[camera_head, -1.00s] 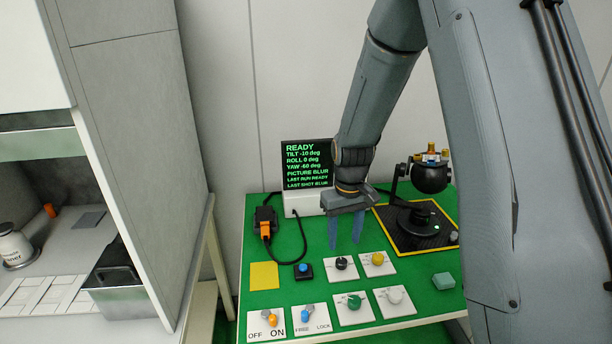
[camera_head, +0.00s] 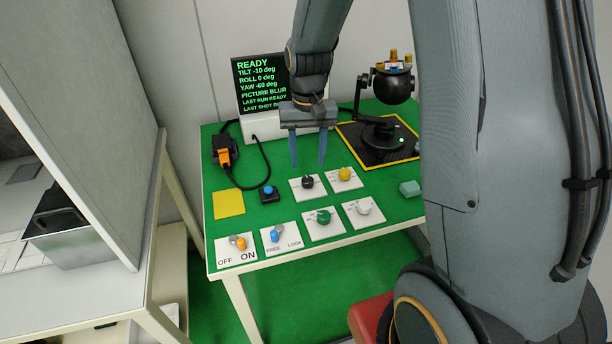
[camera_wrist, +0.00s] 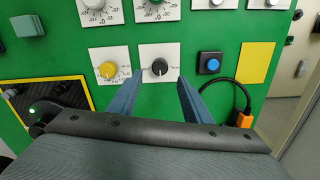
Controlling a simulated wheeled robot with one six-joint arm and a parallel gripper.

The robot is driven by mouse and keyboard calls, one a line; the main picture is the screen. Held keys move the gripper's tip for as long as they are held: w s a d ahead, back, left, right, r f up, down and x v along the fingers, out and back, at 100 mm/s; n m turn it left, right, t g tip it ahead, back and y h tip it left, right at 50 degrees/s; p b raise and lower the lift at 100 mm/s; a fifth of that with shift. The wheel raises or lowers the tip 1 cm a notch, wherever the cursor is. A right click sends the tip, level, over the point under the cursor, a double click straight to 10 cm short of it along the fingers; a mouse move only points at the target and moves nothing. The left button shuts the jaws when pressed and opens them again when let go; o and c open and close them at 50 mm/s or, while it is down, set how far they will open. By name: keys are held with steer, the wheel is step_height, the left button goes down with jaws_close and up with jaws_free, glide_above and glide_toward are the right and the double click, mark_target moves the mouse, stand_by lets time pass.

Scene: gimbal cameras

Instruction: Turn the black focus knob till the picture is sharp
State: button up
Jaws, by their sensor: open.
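The black focus knob (camera_head: 307,181) sits on a white plate on the green table. In the wrist view the knob (camera_wrist: 160,66) lies ahead of and between my two blue fingertips. My gripper (camera_head: 308,165) is open, points down and is empty; its fingers are apart from the knob, above the plate's far side. In the wrist view my gripper (camera_wrist: 154,80) frames the knob's plate. The display screen (camera_head: 265,85) reads READY, TILT -10 deg, YAW -60 deg and PICTURE BLUR. The camera ball on its gimbal (camera_head: 392,86) stands at the back right on a black, yellow-edged pad.
A yellow knob (camera_head: 344,173) is close on the right, with green (camera_head: 323,216) and white (camera_head: 363,207) knobs in front. A blue button (camera_head: 268,191) is on the left. Two switches (camera_head: 238,243) (camera_head: 274,234) stand at the front left. An orange-black plug (camera_head: 224,153) trails a cable.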

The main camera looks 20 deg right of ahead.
mark_target(308, 179)
steer(key=shift+f+p, duration=0.5)
steer(key=shift+f, duration=2.85)
steer(key=c, duration=1.1)
